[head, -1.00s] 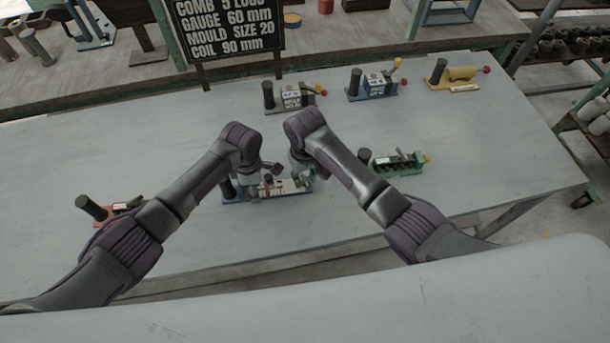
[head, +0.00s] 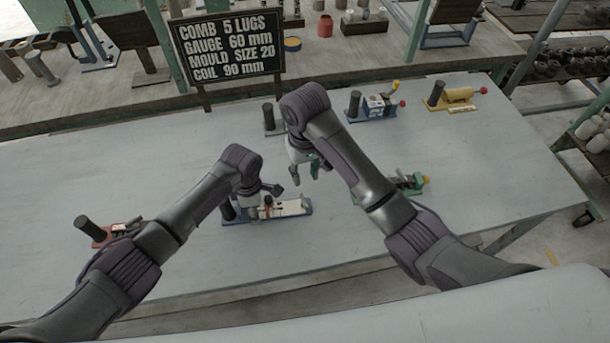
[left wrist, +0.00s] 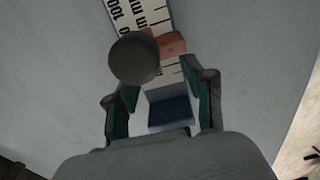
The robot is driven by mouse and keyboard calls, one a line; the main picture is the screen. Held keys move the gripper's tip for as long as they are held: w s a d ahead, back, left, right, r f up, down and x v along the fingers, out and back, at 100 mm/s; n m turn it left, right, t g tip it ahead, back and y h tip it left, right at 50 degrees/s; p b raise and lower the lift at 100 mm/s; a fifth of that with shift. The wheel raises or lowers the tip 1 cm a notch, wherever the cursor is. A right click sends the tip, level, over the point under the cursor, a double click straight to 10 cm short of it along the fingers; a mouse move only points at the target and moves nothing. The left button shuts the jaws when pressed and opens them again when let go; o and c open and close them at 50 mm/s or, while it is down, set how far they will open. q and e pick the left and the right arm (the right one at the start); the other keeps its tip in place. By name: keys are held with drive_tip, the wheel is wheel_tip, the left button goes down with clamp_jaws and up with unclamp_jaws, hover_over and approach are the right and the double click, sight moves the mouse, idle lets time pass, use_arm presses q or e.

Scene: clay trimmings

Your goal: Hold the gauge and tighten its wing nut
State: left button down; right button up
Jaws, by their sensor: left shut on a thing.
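The gauge (head: 292,208) lies on the table as a blue base with a white scale, a red slider (head: 268,203) and an upright dark handle at its left end. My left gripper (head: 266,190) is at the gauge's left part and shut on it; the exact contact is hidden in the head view. My right gripper (head: 306,170) is open and empty, above and behind the gauge's right end. I cannot make out the wing nut.
A red-based device (head: 100,233) stands left, a green one (head: 410,182) right, partly behind my right arm. Blue (head: 376,106), yellow (head: 456,97) and partly hidden grey (head: 270,120) ones stand behind. A sign (head: 228,45) stands at the back. The table's left middle is clear.

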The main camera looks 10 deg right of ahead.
use_arm(q)
drive_tip(key=shift+c, duration=1.6)
unclamp_jaws()
drive_tip(key=shift+r, duration=0.1)
